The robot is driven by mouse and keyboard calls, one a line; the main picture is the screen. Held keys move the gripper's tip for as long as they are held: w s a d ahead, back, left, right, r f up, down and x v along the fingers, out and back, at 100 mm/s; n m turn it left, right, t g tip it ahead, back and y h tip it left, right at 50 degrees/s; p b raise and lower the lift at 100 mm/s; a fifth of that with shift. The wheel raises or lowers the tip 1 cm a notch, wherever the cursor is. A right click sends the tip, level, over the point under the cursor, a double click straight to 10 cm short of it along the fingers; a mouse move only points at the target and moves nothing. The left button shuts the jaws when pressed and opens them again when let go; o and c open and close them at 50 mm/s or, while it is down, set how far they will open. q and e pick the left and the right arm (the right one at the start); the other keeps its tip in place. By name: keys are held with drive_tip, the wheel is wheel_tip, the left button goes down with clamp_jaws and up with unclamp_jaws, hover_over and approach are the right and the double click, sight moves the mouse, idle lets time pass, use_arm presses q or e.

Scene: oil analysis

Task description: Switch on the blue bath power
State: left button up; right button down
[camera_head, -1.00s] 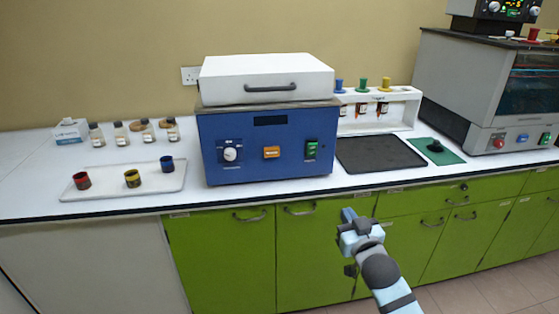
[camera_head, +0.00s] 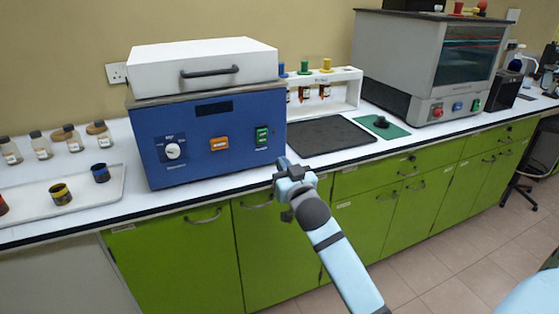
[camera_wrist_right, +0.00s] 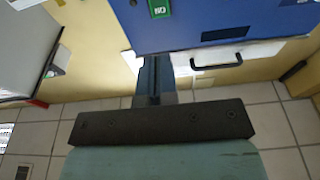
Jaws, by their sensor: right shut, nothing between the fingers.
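The blue bath (camera_head: 200,166) with its white lid (camera_head: 170,71) stands on the white counter in the head view. Its front has a white knob (camera_head: 172,151), an orange switch (camera_head: 219,144), a dark display (camera_head: 213,108) and a green power switch (camera_head: 262,138) at the right. My right gripper (camera_head: 283,164) is shut and empty, in front of the bath's lower right corner, below and right of the green switch. The right wrist view shows the shut fingers (camera_wrist_right: 153,78) and the green switch (camera_wrist_right: 159,9) at the top edge. I cannot tell the switch's position. My left gripper is out of view.
A black mat (camera_head: 328,136) and a green pad (camera_head: 383,127) lie right of the bath. A rack (camera_head: 348,92) with small bottles stands behind, and a grey machine (camera_head: 400,62) further right. A white tray (camera_head: 112,185) with small cups is at left. Green cabinets (camera_head: 170,262) are below.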

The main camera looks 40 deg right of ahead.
sight(263, 133)
drive_tip(key=b+x, duration=0.1)
drive_tip(key=x, duration=1)
drive_tip(key=shift+w, duration=0.4)
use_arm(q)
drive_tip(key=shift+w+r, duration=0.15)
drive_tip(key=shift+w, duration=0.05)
